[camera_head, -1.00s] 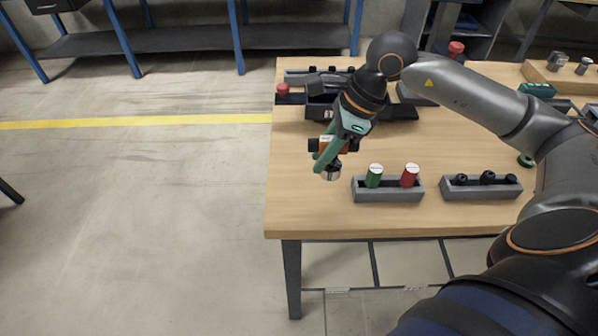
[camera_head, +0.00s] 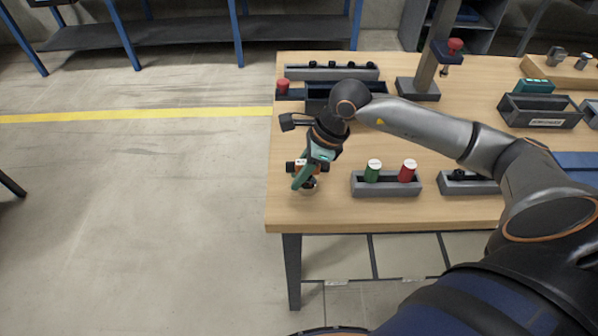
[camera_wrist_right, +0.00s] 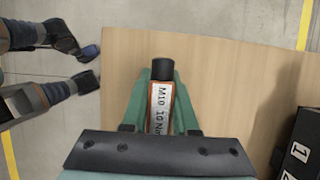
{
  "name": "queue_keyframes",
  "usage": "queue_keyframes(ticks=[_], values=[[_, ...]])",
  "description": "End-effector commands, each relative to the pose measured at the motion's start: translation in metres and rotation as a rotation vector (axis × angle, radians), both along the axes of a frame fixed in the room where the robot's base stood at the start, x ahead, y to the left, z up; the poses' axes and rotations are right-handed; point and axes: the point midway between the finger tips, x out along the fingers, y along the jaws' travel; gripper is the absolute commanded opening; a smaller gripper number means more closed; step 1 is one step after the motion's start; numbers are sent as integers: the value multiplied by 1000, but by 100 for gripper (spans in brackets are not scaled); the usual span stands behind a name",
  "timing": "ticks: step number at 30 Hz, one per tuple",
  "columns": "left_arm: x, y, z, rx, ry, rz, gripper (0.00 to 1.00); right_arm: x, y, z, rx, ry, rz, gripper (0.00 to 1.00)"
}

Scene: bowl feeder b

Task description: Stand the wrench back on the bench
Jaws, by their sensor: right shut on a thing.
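The wrench is a small tool with an orange body (camera_head: 309,166), black ends and a pale printed label. My right gripper (camera_head: 303,178) has green fingers and is shut on the wrench over the bench's front left corner. In the right wrist view the wrench (camera_wrist_right: 161,105) lies between the two green fingers (camera_wrist_right: 161,90), its label reading M10 10 Nm and its black end outward. A shiny end shows low beneath the fingers in the head view. I cannot tell whether it touches the bench (camera_head: 400,215). My left gripper is not in view.
A grey holder (camera_head: 386,190) with a green (camera_head: 373,170) and a red cylinder (camera_head: 407,170) stands just right of the gripper. Another holder (camera_head: 468,188) is partly hidden by my arm. Trays and a post (camera_head: 420,85) stand behind. The bench's left edge is close.

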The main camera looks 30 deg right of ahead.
Motion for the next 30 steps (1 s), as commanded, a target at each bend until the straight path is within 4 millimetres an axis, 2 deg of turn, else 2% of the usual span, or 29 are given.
queue_keyframes(ticks=[2, 3, 10, 21, 23, 30], values=[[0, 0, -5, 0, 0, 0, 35, 0, 0, -3, 0, -1, 0, 0], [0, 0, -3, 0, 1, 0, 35, 0, 0, -2, 0, 0, 0, 32], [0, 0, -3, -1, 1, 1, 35, 0, 0, -2, 0, 0, 0, 57], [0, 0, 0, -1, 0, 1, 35, 0, -2, 5, -1, -2, -1, 57], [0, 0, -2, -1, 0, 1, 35, -2, -5, 12, -1, -3, 0, 57], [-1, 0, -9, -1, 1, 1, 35, -12, -23, 59, -3, -5, -2, 57]])
